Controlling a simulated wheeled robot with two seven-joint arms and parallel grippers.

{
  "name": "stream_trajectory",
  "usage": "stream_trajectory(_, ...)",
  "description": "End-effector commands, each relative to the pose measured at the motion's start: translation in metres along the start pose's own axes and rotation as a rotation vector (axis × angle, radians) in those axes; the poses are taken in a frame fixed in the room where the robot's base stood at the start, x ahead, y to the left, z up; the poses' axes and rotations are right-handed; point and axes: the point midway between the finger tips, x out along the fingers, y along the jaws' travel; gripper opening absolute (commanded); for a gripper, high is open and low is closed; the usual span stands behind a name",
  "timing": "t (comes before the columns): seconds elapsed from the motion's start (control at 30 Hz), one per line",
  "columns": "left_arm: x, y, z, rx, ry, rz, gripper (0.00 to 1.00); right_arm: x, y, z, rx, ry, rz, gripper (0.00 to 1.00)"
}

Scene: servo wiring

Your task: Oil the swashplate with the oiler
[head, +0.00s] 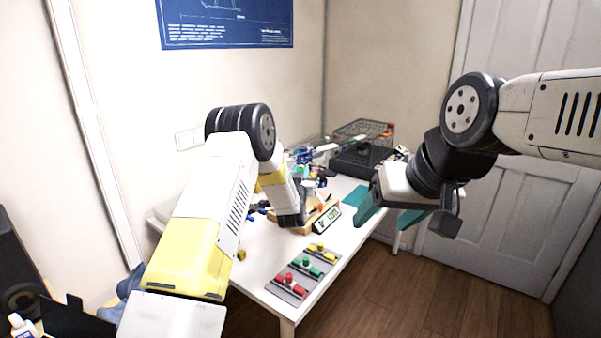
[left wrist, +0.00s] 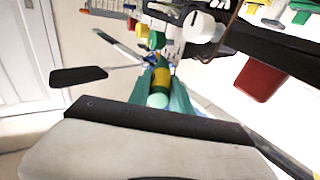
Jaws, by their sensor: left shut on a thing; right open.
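My left gripper (head: 291,217) is over the middle of the white table, its fingers hidden in the head view. In the left wrist view its teal fingers (left wrist: 160,82) are shut on a slim green and yellow thing with a pale green rounded end, which looks like the oiler (left wrist: 159,76). A cluster of small mechanical parts lies beyond it, including a white round knob (left wrist: 199,27). I cannot tell which part is the swashplate. My right gripper (head: 385,218) is open and empty, with teal fingers, above the table's right edge.
The white table (head: 262,262) holds red (head: 290,284), green (head: 305,267) and yellow (head: 321,252) pieces on grey strips near the front. A small sign (head: 327,220) stands behind them. A wire basket (head: 363,130) and dark tray (head: 352,161) are at the back.

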Motion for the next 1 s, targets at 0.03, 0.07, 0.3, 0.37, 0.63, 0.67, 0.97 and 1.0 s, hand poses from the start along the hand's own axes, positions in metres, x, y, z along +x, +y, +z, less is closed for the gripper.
stream_trajectory(0.03, 0.0, 0.0, 0.0, 0.0, 0.001, 0.0, 0.0, 0.0, 0.0, 0.0, 0.0, 0.0, 0.0, 0.65)
stream_trajectory(0.07, 0.0, 0.0, 0.0, 0.0, 0.001, 0.0, 0.0, 0.0, 0.0, 0.0, 0.0, 0.0, 0.0, 0.65)
stream_trajectory(0.3, -0.01, 0.0, -0.005, 0.0, 0.0, 0.0, 0.0, 0.0, 0.0, 0.0, 0.0, 0.0, 0.0, 0.65)
stream_trajectory(0.37, -0.013, 0.0, -0.006, 0.0, 0.001, 0.001, 0.0, 0.0, 0.0, 0.0, 0.0, 0.0, 0.0, 0.65)
stream_trajectory(0.63, -0.029, 0.0, -0.013, 0.0, 0.001, 0.001, 0.0, 0.0, 0.0, 0.0, 0.0, 0.0, 0.0, 0.65)
stream_trajectory(0.67, -0.03, 0.001, -0.013, 0.0, 0.0, 0.001, 0.0, 0.0, 0.0, 0.0, 0.0, 0.0, 0.0, 0.65)
stream_trajectory(0.97, -0.047, 0.0, -0.02, 0.0, 0.0, 0.001, 0.0, 0.0, 0.0, 0.0, 0.0, 0.0, 0.0, 0.65)
stream_trajectory(1.0, -0.049, 0.0, -0.021, 0.0, 0.0, 0.001, 0.0, 0.0, 0.0, 0.0, 0.0, 0.0, 0.0, 0.65)
